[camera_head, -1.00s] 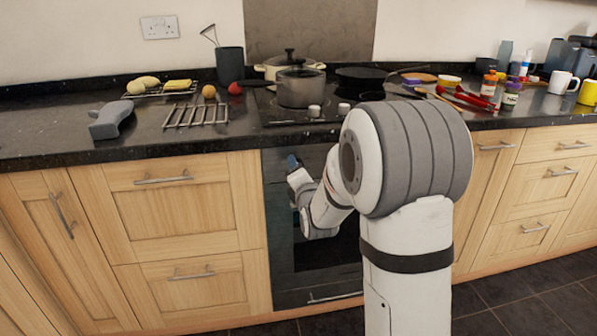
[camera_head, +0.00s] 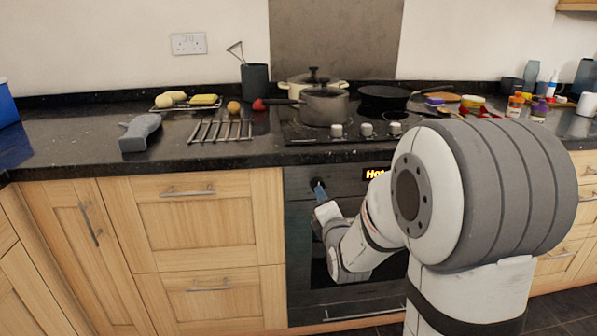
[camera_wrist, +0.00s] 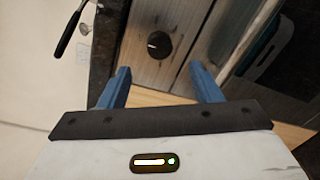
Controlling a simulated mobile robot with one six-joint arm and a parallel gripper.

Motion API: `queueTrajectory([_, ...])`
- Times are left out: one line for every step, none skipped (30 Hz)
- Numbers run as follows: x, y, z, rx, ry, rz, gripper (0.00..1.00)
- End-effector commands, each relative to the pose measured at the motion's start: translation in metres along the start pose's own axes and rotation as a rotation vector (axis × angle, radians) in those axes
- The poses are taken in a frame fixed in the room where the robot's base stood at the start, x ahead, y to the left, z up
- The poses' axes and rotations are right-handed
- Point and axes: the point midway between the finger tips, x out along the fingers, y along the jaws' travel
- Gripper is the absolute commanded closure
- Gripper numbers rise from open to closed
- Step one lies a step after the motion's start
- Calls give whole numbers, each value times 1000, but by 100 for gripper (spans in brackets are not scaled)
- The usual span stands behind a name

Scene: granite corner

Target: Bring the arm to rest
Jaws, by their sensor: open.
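My arm shows at the right of the head view, bent in front of the black oven (camera_head: 305,275). My gripper (camera_head: 318,188) is at its far end, in front of the upper left of the oven, below the worktop edge. In the wrist view my gripper (camera_wrist: 160,88) has two blue fingers spread apart, with nothing between them. Beyond the fingers are a dark round knob (camera_wrist: 158,44) and a panel.
A blue box (camera_head: 7,103) stands at far left. Wooden drawers (camera_head: 200,215) flank the oven.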

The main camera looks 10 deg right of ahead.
Motion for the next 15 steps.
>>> queueTrajectory([-6, 20, 9, 64, 14, -33, 42])
queueTrajectory([-10, 26, 12, 116, 25, -64, 42])
queueTrajectory([-16, 35, 16, 197, 40, -113, 42])
queueTrajectory([-22, 41, 19, 262, 49, -155, 42])
queueTrajectory([-28, 47, 22, 330, 55, -199, 42])
queueTrajectory([-38, 55, 26, 422, 60, -261, 42])
queueTrajectory([-45, 60, 28, 491, 59, -308, 42])
queueTrajectory([-53, 65, 31, 560, 56, -357, 42])
queueTrajectory([-65, 72, 34, 650, 46, -421, 42])
queueTrajectory([-74, 77, 36, 716, 34, -470, 42])
queueTrajectory([-84, 82, 39, 781, 20, -519, 42])
queueTrajectory([-98, 90, 42, 867, -5, -584, 42])
queueTrajectory([-108, 95, 45, 930, -29, -633, 42])
queueTrajectory([-119, 100, 48, 989, -58, -682, 42])
queueTrajectory([-135, 108, 51, 1073, -92, -748, 42])
